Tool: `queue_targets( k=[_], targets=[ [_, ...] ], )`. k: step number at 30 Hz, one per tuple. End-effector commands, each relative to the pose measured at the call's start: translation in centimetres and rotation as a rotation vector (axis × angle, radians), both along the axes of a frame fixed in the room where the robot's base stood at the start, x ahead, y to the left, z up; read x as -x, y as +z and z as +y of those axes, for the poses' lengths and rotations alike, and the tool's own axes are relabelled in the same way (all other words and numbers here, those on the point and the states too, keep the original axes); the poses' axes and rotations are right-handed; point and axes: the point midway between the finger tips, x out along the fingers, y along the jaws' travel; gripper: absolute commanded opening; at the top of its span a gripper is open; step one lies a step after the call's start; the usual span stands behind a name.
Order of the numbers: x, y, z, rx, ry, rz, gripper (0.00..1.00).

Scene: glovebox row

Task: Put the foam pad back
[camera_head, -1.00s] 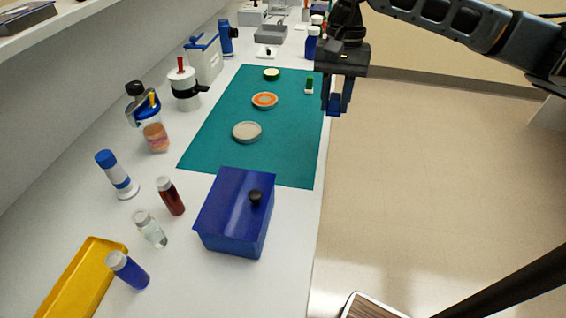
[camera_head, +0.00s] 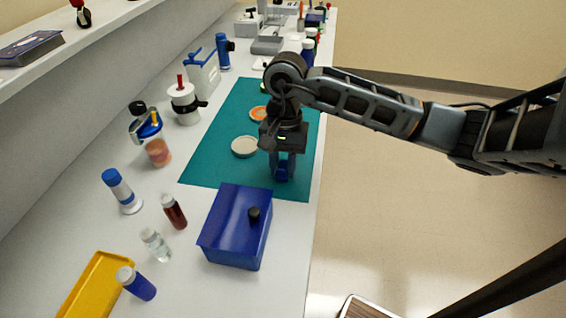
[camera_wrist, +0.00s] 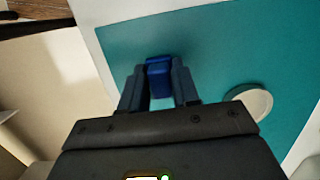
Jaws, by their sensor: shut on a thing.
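My gripper (camera_head: 283,170) is shut on a small blue block, apparently the foam pad (camera_head: 281,176). In the wrist view the pad (camera_wrist: 159,72) shows between the two fingers (camera_wrist: 158,92), sticking out past their tips. The gripper points down over the near right part of the teal mat (camera_head: 216,150). Whether the pad touches the mat is hard to tell. A blue box (camera_head: 232,232) with a black knob on top stands just in front of the mat, its top closed.
A grey round dish (camera_head: 244,147) lies left of my gripper, and an orange dish (camera_head: 258,113) lies behind it. Bottles, a white jar (camera_head: 186,103) and a yellow tray (camera_head: 93,288) line the left side. The bench's right edge is close to the gripper.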

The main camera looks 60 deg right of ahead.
Motion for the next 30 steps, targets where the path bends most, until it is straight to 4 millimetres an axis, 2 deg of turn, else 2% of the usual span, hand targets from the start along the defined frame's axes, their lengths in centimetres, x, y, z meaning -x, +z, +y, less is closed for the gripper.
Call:
queue_targets(
  k=[14, 15, 23, 30],
  targets=[
    [-0.01, -0.86, -0.05, 0.001, 0.0, 0.0, 0.02],
    [0.0, -0.82, -0.04, 0.001, 0.0, 0.0, 0.31],
    [0.0, -0.71, -0.02, 0.001, 0.0, 0.0, 0.56],
    [-0.01, -0.65, -0.02, 0.001, 0.0, 0.0, 0.56]
  ],
)
